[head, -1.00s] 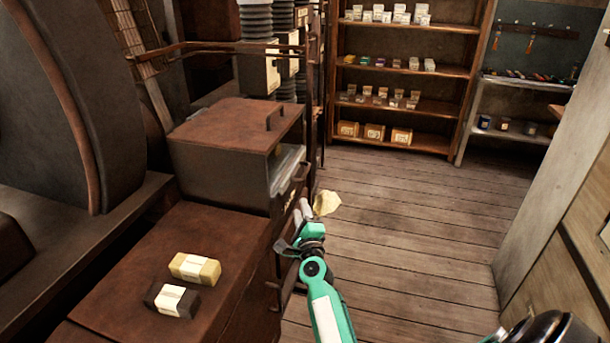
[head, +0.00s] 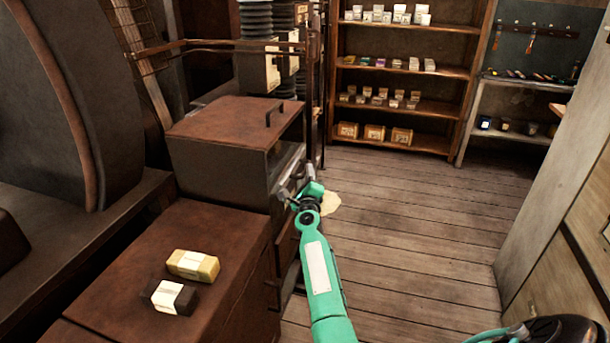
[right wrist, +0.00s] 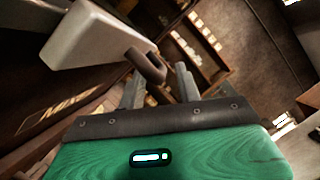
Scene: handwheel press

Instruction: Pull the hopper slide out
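The hopper is a dark metal box with a rust-brown lid (head: 235,122) and a clear front side, left of centre in the head view. My right gripper (head: 297,182) is at its front, over the spot where the slide's handle is, so the handle is hidden there. In the right wrist view, a pale grey block (right wrist: 95,38), which looks like the slide, has a dark looped handle (right wrist: 150,66). My right gripper's two fingers (right wrist: 160,86) are apart, with the handle between or just beyond their tips. I cannot tell whether they touch it. My left gripper is not in view.
A brown cabinet top (head: 215,235) in front of the hopper holds a yellow bar (head: 193,265) and a dark bar with a pale label (head: 172,297). A pale patch (head: 328,203) lies on the floor. Wooden shelves (head: 400,65) stand behind. The plank floor at right is clear.

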